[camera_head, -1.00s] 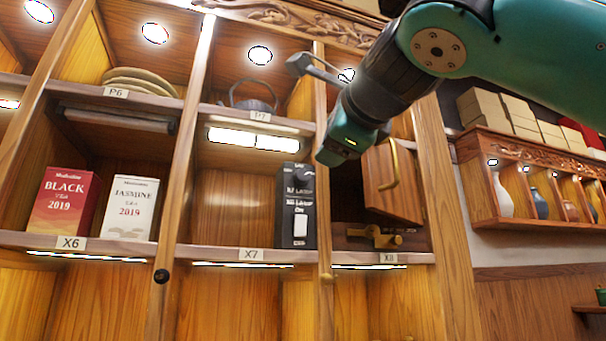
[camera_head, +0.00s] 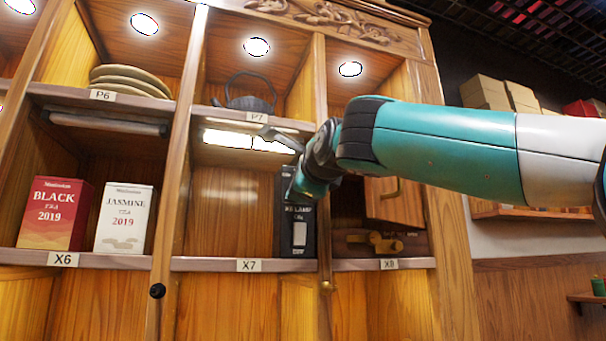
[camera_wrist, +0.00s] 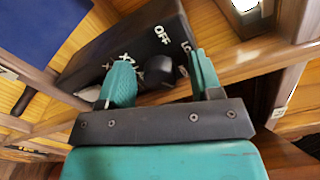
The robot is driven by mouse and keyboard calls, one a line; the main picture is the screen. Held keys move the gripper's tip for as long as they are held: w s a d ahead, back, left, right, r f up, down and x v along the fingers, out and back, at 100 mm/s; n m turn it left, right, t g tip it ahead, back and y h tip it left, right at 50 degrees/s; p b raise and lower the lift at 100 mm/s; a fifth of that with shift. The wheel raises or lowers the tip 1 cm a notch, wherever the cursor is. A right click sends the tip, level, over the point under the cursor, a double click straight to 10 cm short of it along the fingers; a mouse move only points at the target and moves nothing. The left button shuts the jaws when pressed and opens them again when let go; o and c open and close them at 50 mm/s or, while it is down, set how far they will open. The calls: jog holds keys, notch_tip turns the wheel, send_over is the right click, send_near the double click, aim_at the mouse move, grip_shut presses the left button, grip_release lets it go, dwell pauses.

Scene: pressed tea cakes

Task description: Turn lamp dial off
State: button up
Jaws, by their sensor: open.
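A black lamp box (camera_head: 297,238) stands on the shelf labelled X7, partly hidden by my gripper (camera_head: 300,190). In the wrist view the box (camera_wrist: 105,65) looks tilted and shows white "OFF" lettering. A dark round dial (camera_wrist: 159,71) sticks out of its face. My gripper (camera_wrist: 162,60) is open, with one teal finger on each side of the dial. I cannot tell whether either finger touches it. The dial is hidden behind my gripper in the head view.
A lit lamp panel (camera_head: 228,138) is under the P7 shelf, below a dark teapot (camera_head: 250,92). Red (camera_head: 55,213) and white (camera_head: 124,218) tea boxes stand at X6. A wooden post (camera_head: 322,245) separates X7 from X8, which holds a wooden drawer-like box (camera_head: 395,200).

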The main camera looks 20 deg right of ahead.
jog(key=c, duration=0.9)
